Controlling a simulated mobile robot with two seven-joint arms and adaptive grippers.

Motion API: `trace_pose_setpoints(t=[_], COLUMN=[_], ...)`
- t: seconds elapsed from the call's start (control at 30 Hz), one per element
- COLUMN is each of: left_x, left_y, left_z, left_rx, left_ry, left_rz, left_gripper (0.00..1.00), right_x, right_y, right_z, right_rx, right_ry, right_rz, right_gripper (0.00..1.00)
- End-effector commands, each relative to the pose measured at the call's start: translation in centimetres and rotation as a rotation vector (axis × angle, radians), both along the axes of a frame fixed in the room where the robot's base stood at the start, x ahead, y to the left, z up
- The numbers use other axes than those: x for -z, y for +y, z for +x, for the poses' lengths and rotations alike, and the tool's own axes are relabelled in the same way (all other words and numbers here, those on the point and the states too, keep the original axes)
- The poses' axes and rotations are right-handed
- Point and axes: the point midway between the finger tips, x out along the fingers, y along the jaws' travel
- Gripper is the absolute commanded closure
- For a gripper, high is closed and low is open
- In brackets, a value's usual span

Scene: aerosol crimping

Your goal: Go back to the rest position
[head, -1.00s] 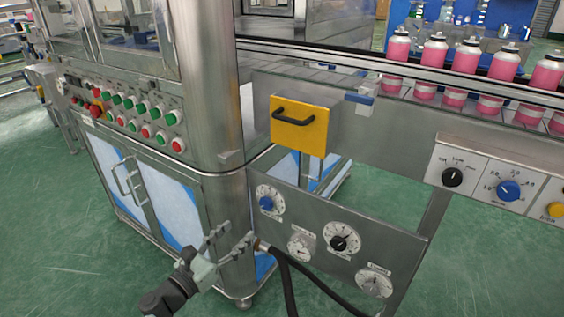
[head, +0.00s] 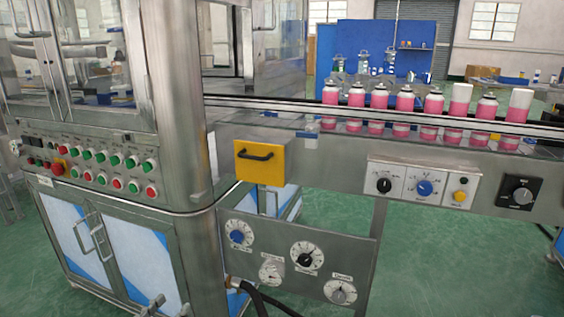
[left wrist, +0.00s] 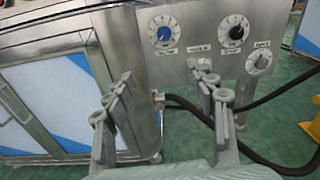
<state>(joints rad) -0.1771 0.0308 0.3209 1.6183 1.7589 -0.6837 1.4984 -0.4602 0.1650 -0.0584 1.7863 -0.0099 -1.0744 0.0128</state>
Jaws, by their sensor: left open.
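My left gripper (head: 150,306) shows only as fingertips at the bottom edge of the head view. In the left wrist view its two fingers (left wrist: 166,92) are spread apart with nothing between them. It hangs in front of the machine's lower corner, below and left of the dial panel (head: 318,236). No finger visibly touches the machine. My right gripper is not in the frames.
A steel machine with a button panel (head: 95,170) stands at left. Pink cans (head: 404,99) line the conveyor at right. Black hoses (left wrist: 205,119) run below the dials. Green floor lies open at right.

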Motion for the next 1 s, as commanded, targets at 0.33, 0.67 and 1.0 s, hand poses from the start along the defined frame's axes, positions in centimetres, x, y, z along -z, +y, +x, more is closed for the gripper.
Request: trace_pose_setpoints(t=[0.33,0.67,1.0], left_x=[-2.6,-6.8,2.2], left_y=[8.8,15.7,13.6], left_z=[0.5,1.2,-2.9], left_rx=[0.048,0.091,0.378], left_ry=[-0.003,-0.003,0.026], left_rz=[0.28,0.535,1.157], left_gripper=[0.44,0.44,0.44], right_x=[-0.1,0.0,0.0], right_y=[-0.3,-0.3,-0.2], right_z=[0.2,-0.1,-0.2], right_rx=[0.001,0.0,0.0], right_ry=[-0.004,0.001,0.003], right_rz=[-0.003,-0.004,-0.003], right_gripper=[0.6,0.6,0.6])
